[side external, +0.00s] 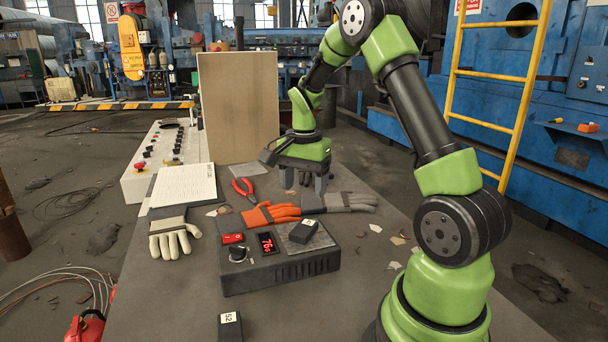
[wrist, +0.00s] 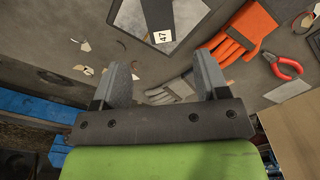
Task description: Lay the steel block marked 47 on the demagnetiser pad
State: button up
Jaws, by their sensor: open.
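The dark steel block (side external: 302,232) lies flat on the grey metal pad (side external: 318,241) of the dark demagnetiser box (side external: 282,272). Its white label reads 47 in the wrist view, where the block (wrist: 172,12) shows at the top edge, partly cut off, with bare pad (wrist: 129,20) beside it. My gripper (side external: 305,180) is open and empty, fingers pointing down, behind the demagnetiser and clear of the block. In the wrist view both fingers of my gripper (wrist: 163,75) stand wide apart with nothing between them. The box has a lit red switch and a red digital display.
A second dark block (side external: 230,326), labelled 52, stands at the front. An orange glove (side external: 268,215), a grey glove (side external: 345,202) and red pliers (side external: 243,188) lie behind the demagnetiser. A pale glove (side external: 173,236), papers (side external: 185,186) and an upright board (side external: 238,108) are further left and back.

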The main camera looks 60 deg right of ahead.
jog(key=s+a+r+n+t, duration=0.3)
jog(key=a+r+n, duration=0.3)
jog(key=a+r, duration=0.6)
jog(key=s+a+r+n+t+y, duration=0.2)
jog(key=s+a+n+t, duration=0.2)
jog(key=s+a+n, duration=0.4)
jog(key=shift+s+a+r, duration=0.25)
jog(key=shift+s+a, duration=0.15)
jog(key=shift+s, duration=0.6)
